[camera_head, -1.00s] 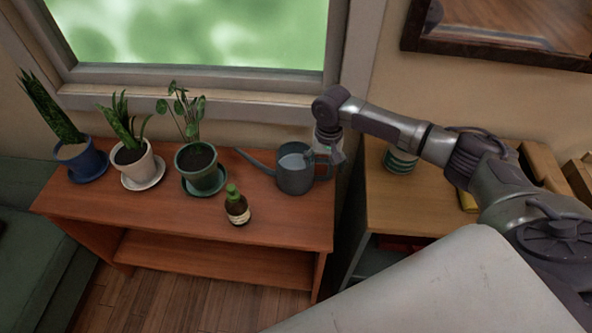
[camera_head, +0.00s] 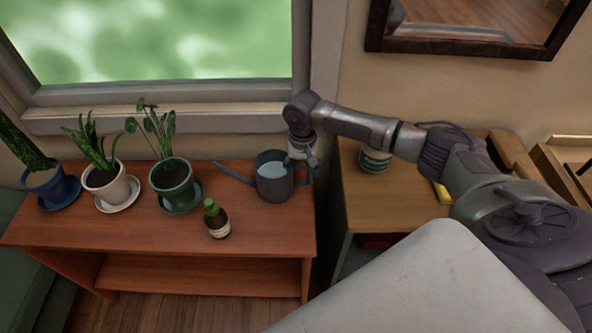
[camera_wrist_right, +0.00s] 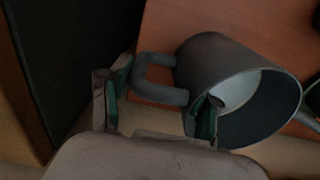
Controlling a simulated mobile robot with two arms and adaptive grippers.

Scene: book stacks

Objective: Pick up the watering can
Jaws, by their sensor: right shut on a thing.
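The dark grey watering can (camera_head: 272,184) stands upright at the right end of the reddish wooden table; I cannot tell whether its base is clear of the top. Its spout points left and its handle right. My right gripper (camera_head: 302,158) is at the handle side, reaching down from above. In the right wrist view the can (camera_wrist_right: 205,62) shows its open mouth, and the gripper (camera_wrist_right: 158,105) has its fingers on either side of the handle (camera_wrist_right: 150,78), shut on it. My left gripper is not in view.
A brown bottle with a green cap (camera_head: 217,220) stands left of and nearer than the can. Potted plants in green (camera_head: 172,185), white (camera_head: 104,184) and blue (camera_head: 52,190) pots line the table's left.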

